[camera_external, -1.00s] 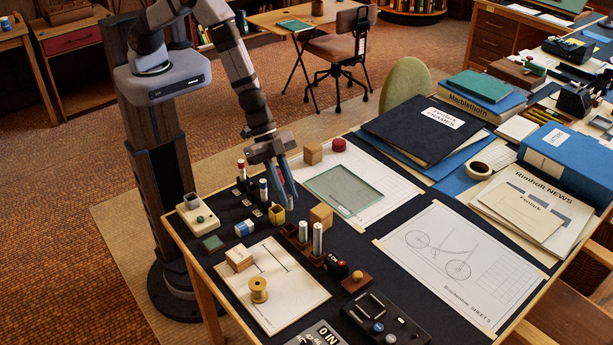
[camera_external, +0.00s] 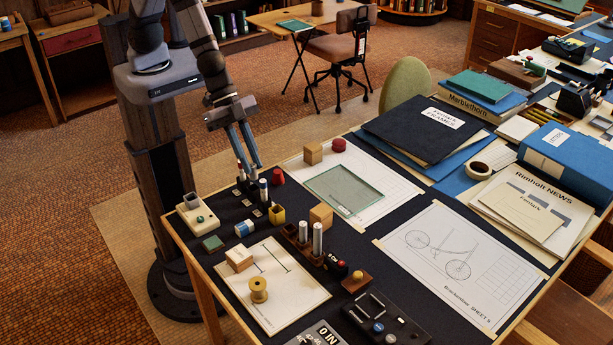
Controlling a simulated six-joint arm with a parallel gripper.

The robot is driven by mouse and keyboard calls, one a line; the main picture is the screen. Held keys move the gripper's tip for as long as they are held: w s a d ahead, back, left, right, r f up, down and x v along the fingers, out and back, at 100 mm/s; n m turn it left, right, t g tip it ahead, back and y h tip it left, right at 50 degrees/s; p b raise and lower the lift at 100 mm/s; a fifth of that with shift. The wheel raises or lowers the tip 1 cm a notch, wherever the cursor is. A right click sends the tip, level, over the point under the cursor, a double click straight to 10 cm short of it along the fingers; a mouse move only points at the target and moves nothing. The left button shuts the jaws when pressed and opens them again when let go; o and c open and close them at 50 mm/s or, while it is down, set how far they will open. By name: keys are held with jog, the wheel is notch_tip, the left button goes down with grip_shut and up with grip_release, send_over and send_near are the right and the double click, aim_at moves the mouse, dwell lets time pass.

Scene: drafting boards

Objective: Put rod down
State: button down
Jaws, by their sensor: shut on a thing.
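My gripper (camera_external: 252,166) points down at the left back part of the dark desk mat, with its long blue-grey fingers shut on a slim rod (camera_external: 253,175). The rod looks upright, its upper end partly hidden by the fingers. Its lower end is close to a row of small black holders with white labels (camera_external: 257,213); I cannot tell whether it sits in one. A red-topped rod (camera_external: 240,171) stands just left of the fingertips.
A red cup-like piece (camera_external: 277,177) is right of the fingers. A glass plate (camera_external: 343,190) lies on a white sheet to the right.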

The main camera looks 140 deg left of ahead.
notch_tip(320, 180, up, 2)
jog(key=s+d, duration=0.2)
jog(key=s, duration=0.1)
jog(key=n+g+y+b, duration=0.2)
jog(key=n+y+b, duration=0.2)
jog(key=n+b, duration=0.6)
send_over(344, 186)
jog(key=b, duration=0.1)
notch_tip(344, 186, down, 12)
jog(key=m, duration=0.1)
jog(key=shift+f+b, duration=0.65)
jog(key=shift+f, duration=4.25)
jog(key=shift+f+b, duration=0.25)
jog(key=shift+b, duration=0.05)
jog(key=c, duration=1.7)
grip_release()
jog(key=shift+r, duration=0.1)
jog(key=shift+r+p, duration=0.15)
jog(key=shift+p, duration=0.15)
